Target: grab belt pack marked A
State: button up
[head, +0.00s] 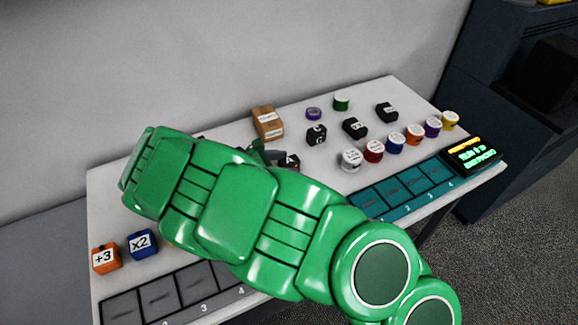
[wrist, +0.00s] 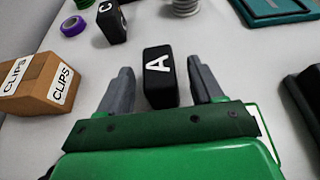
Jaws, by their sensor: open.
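The black belt pack marked A (wrist: 159,78) stands upright on the white table in the wrist view, its white letter facing me. My gripper (wrist: 163,80) is open, with one grey finger on each side of the pack. A narrow gap shows between the pack and each finger, so it is around the pack and not visibly touching it. In the head view, my green arm covers most of the gripper, and only a dark part of the belt pack A (head: 293,162) shows beside the arm.
A CLIPS box (wrist: 38,84) stands left of the gripper. Belt pack C (wrist: 111,22) and purple tape (wrist: 73,26) lie beyond. In the head view, several coloured spools (head: 396,140) stand to the right, by a teal tray (head: 408,186). Orange +3 (head: 105,259) and blue x2 (head: 142,243) blocks sit at left.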

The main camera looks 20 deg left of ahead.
jog(key=shift+w+d+f, duration=0.25)
jog(key=shift+w+d, duration=0.1)
jog(key=shift+d, duration=0.05)
jog(key=shift+c, duration=0.2)
jog(key=c, duration=1.1)
jog(key=shift+r, duration=0.15)
